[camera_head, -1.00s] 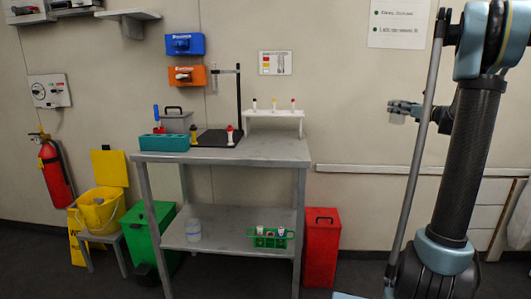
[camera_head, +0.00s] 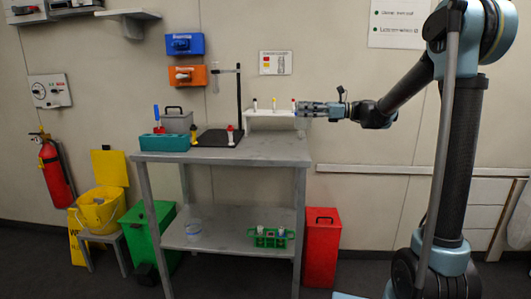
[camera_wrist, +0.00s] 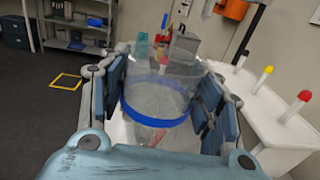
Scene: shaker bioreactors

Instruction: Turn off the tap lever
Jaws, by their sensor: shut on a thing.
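My gripper (camera_head: 312,109) is stretched out to the left, beside the right end of the small white rack in the head view. In the wrist view my gripper (camera_wrist: 160,95) is shut on a clear beaker (camera_wrist: 155,103) with a blue band, between its two blue pads. The beaker is hard to make out in the head view. I cannot clearly pick out a tap lever.
The white rack (camera_head: 272,115) with several capped tubes stands on the grey table (camera_head: 265,150), close to my gripper. A black stand (camera_head: 239,100), a teal box (camera_head: 165,142) and a grey box (camera_head: 177,122) are on the table. A red bin (camera_head: 321,250) stands to its right.

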